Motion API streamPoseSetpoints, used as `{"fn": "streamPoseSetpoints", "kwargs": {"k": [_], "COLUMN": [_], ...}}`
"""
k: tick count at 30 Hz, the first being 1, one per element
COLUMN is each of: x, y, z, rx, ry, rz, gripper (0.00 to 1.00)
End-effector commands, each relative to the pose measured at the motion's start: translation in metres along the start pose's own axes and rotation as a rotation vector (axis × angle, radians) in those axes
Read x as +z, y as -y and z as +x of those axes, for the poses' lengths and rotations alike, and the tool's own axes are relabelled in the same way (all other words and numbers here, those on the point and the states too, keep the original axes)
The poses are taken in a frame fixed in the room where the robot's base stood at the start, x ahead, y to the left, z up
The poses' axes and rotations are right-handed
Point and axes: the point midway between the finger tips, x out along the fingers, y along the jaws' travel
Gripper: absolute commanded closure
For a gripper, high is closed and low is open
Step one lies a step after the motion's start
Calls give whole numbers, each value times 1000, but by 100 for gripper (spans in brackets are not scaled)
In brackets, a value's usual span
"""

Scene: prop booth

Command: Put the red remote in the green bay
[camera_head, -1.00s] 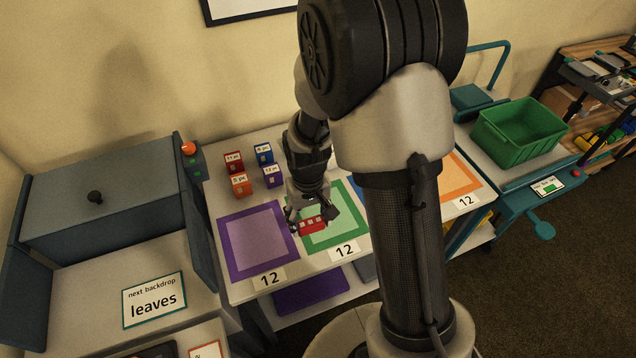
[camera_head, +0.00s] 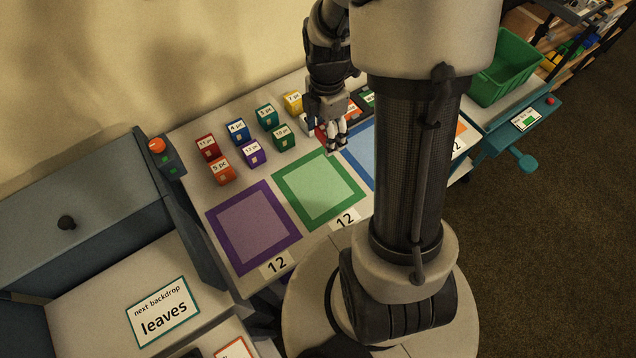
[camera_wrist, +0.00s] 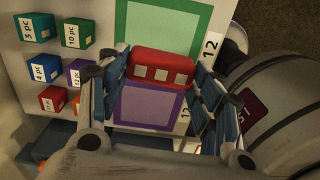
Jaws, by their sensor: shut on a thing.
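The red remote (camera_wrist: 160,68), with pale square buttons on its side, is held between the fingers of my gripper (camera_wrist: 158,92) in the wrist view. In the head view my gripper (camera_head: 330,138) appears at the back right corner of the green bay, with a bit of red beside its fingers. The green bay (camera_head: 284,198) is a green-bordered square on the table with a pale, empty middle. It also shows beyond the remote in the wrist view (camera_wrist: 121,22). The remote's height above the table is hard to tell.
A purple-bordered bay (camera_head: 222,244) lies left of the green one and a blue-bordered bay (camera_head: 362,160) lies right. Several small labelled blocks, including a dark green one (camera_head: 284,138), stand behind the bays. A green bin (camera_head: 505,72) stands at the right.

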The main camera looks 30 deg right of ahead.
Motion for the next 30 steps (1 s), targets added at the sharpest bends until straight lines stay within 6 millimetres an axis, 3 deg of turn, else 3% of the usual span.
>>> {"fn": "streamPoseSetpoints", "kwargs": {"k": [5,19,30], "x": [3,3,3], "y": [2,3,2], "z": [13,134,169], "rx": [-3,-4,-1], "ry": [-1,-2,0], "rz": [-51,-50,-50], "gripper": [65,65,65]}}
